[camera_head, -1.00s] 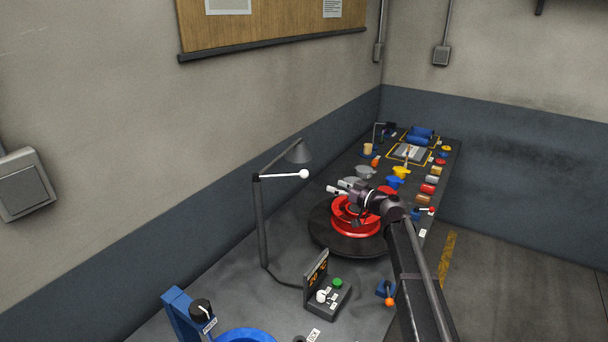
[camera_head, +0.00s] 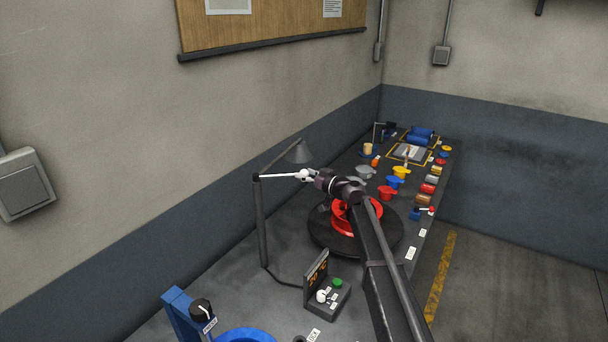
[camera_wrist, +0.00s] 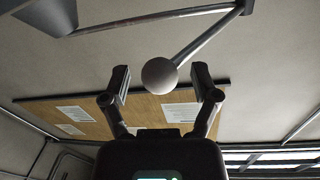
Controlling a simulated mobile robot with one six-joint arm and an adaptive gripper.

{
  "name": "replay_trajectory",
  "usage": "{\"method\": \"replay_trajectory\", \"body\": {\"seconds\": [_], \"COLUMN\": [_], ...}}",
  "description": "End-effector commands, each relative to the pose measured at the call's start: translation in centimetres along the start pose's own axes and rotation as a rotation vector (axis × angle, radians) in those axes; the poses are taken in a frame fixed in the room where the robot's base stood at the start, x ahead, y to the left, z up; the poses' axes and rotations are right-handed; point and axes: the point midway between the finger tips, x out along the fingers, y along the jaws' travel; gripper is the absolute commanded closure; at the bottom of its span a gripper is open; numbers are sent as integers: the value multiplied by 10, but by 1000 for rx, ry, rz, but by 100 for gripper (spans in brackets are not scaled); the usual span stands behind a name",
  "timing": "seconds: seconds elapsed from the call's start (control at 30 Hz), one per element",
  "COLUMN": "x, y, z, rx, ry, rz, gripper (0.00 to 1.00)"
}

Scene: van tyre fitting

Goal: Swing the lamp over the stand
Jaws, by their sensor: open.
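The lamp (camera_head: 259,220) stands on the bench with an upright dark post. Its dark conical shade (camera_head: 300,152) hangs at the end of an upper arm. A white handle rod with a white ball end (camera_head: 304,175) points right from the post top. My gripper (camera_head: 310,176) is at the ball. In the wrist view, the open fingers of my gripper (camera_wrist: 162,84) stand on either side of the white ball (camera_wrist: 159,76), with gaps visible. The stand, a dark round turntable (camera_head: 325,238) with a red wheel rim (camera_head: 345,222), lies below and right, partly hidden by my arm.
A control box (camera_head: 328,298) with a green button and display stands in front of the lamp. Several coloured cups, including a yellow one (camera_head: 401,172), and small parts line the bench behind the stand. A blue fixture (camera_head: 182,314) is at the near left.

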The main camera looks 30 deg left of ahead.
Motion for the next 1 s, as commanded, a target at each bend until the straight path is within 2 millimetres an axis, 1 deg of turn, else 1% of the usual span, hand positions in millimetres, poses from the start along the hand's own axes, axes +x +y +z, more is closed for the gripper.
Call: {"method": "replay_trajectory", "body": {"seconds": [0.1, 0.43, 0.47, 0.5, 0.57, 0.6, 0.7, 1.0], "x": [5, 6, 6, 6, 6, 6, 6, 3], "y": [0, 0, 0, 0, 0, 0, 1, 5], "z": [0, 0, 0, 0, 0, 0, 0, -1], "rx": [0, 0, 0, 0, 0, 0, 0, 1], "ry": [0, 0, 0, 0, 0, 0, 1, 5], "rz": [1, 1, 1, 1, 1, 1, 2, 16], "gripper": [22, 22, 31, 43, 60, 72, 100, 100]}}
